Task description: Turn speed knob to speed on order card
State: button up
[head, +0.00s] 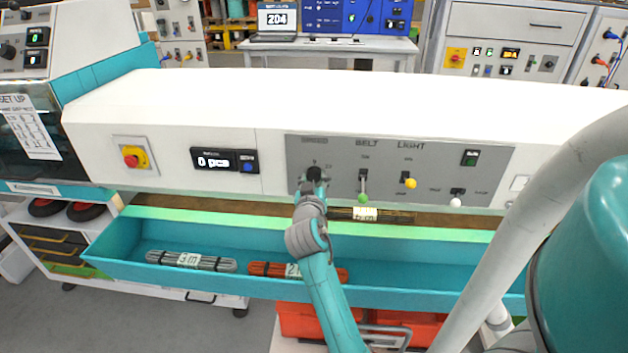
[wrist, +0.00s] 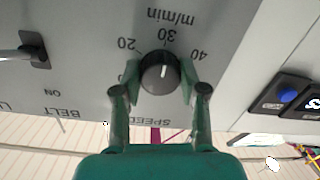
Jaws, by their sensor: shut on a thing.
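The black round speed knob (wrist: 158,72) sits on the grey control panel (head: 430,160). My gripper (wrist: 159,82) is shut on it, one green finger at each side. In the head view my gripper (head: 313,185) covers most of the knob and part of the dial. In the wrist view the scale reads 20, 30 and 40 m/min upside down. The knob's white line is nearly upright, in line with about the 30 mark. A paper headed "SET UP" (head: 30,130) hangs at the far left; its rows are too small to read. I cannot identify an order card.
A red stop button (head: 131,160) and a display (head: 213,160) are left. Cable bundles lie in the teal trough (head: 120,243).

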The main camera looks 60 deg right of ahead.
jog(key=o, duration=1.1)
jog(key=shift+o, duration=0.2)
jog(key=v, duration=1.2)
jog(key=shift+a+f, duration=0.1)
jog(key=shift+f, duration=0.1)
